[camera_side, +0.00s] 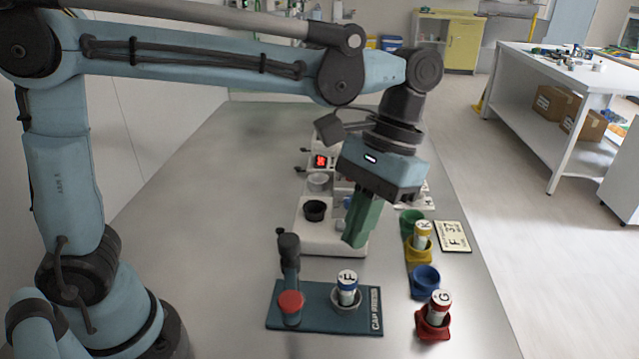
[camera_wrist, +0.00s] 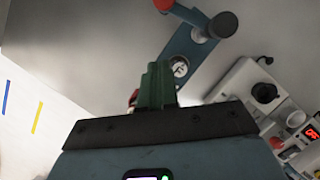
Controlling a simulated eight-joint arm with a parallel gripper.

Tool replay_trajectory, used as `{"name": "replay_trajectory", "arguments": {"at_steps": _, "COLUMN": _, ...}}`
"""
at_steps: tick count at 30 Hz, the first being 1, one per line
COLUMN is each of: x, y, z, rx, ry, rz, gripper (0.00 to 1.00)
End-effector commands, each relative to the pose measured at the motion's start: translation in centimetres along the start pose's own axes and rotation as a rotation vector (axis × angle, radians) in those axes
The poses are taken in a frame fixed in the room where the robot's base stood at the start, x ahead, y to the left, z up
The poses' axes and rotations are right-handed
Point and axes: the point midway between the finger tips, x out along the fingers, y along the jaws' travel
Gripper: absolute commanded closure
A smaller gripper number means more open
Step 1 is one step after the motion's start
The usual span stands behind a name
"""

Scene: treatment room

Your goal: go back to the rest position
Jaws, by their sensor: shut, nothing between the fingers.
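My gripper (camera_side: 354,240) has green fingers, closed together with nothing between them. It hangs above the table (camera_side: 235,170), in front of the white device and above and behind the cap press. In the wrist view the shut fingers (camera_wrist: 157,72) point toward the cap press (camera_wrist: 192,40). My arm reaches out from the left over the table in the side view.
Vial G stands in a red holder (camera_side: 431,329), vial K in a yellow one (camera_side: 418,254). The blue holder (camera_side: 425,281) looks empty. A white device (camera_side: 334,237) and a card (camera_side: 453,236) are near.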

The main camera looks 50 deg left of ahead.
Motion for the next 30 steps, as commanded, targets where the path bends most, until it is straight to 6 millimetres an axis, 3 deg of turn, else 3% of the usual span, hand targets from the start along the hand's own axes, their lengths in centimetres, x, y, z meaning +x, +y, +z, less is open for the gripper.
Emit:
{"name": "replay_trajectory", "arguments": {"at_steps": 7, "x": -1.3, "y": -0.2, "z": 0.0, "rx": -0.001, "ry": 0.014, "rz": 0.006, "gripper": 1.0}}
{"name": "replay_trajectory", "arguments": {"at_steps": 11, "x": -1.0, "y": -1.8, "z": -0.1, "rx": -0.005, "ry": 0.094, "rz": 0.039, "gripper": 1.0}}
{"name": "replay_trajectory", "arguments": {"at_steps": 20, "x": 1.0, "y": -8.3, "z": -0.8, "rx": -0.007, "ry": 0.467, "rz": 0.108, "gripper": 1.0}}
{"name": "replay_trajectory", "arguments": {"at_steps": 30, "x": 3.9, "y": -14.7, "z": -0.9, "rx": -0.007, "ry": 0.869, "rz": 0.044, "gripper": 1.0}}
